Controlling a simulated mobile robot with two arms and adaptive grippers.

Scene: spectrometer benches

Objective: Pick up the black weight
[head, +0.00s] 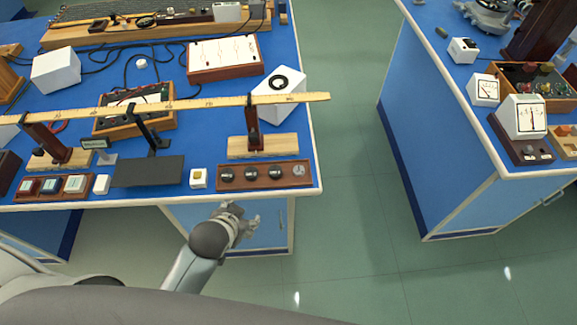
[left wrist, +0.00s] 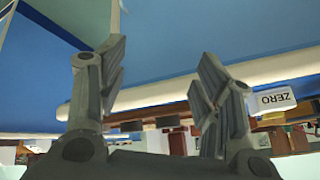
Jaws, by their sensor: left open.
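A brown wooden block (head: 264,185) lies at the front right corner of the left blue bench. It holds several small round pieces in a row: dark ones, one of them a black weight (head: 226,174), and a silver-grey one (head: 298,170) at the right end. I cannot tell the dark ones apart for certain. My left gripper (head: 244,218) is just in front of the bench edge, below the block in the picture, empty and apart from it. In the left wrist view its two fingers (left wrist: 158,85) are spread with nothing between them. My right gripper is not in view.
A small white box with a yellow top (head: 198,178) stands left of the block. A ruler (head: 200,103) lies across wooden stands behind it. A dark plate (head: 148,171) is further left. Free floor (head: 350,200) separates the benches.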

